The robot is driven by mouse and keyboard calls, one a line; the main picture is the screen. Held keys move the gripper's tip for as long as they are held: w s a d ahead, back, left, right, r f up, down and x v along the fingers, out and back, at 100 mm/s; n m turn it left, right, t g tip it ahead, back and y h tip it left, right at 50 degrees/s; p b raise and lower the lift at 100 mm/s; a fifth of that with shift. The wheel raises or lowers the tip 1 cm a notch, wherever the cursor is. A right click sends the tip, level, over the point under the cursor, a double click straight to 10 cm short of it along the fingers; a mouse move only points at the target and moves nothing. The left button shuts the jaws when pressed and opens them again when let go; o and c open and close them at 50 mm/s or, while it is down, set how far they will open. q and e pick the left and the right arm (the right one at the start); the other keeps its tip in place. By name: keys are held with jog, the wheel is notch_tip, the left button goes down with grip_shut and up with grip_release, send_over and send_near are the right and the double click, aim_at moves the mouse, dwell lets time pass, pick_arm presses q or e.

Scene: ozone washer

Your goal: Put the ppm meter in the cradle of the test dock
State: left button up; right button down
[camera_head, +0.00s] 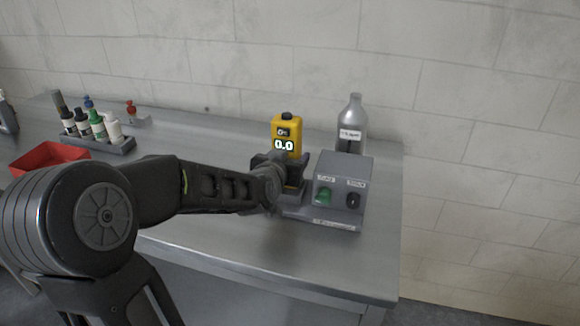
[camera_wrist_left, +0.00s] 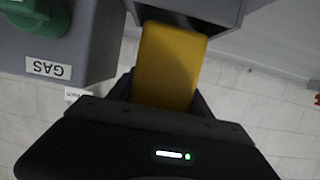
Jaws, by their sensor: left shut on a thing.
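The yellow ppm meter (camera_head: 286,135) stands upright at the left side of the test dock, its display reading 0.0. My left gripper (camera_head: 280,168) is shut on it, below the display. In the left wrist view the meter (camera_wrist_left: 168,68) lies between the fingers, and its far end meets a grey cradle wall (camera_wrist_left: 190,10). I cannot tell how deep the meter sits in the cradle. The grey test dock (camera_head: 345,168) has a green knob and a black knob; its GAS label shows upside down in the wrist view. My arm hides most of the cradle in the head view.
A silver bottle (camera_head: 352,115) stands behind the dock. At the left are a rack (camera_head: 110,148) of small bottles and a red tray (camera_head: 50,157). The steel bench (camera_head: 255,243) is clear in front of the dock; its right edge is close to the dock.

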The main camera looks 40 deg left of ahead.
pick_arm(q)
notch_tip(320, 180, down, 3)
jog(key=shift+r, duration=0.1)
jog(key=o, duration=1.6)
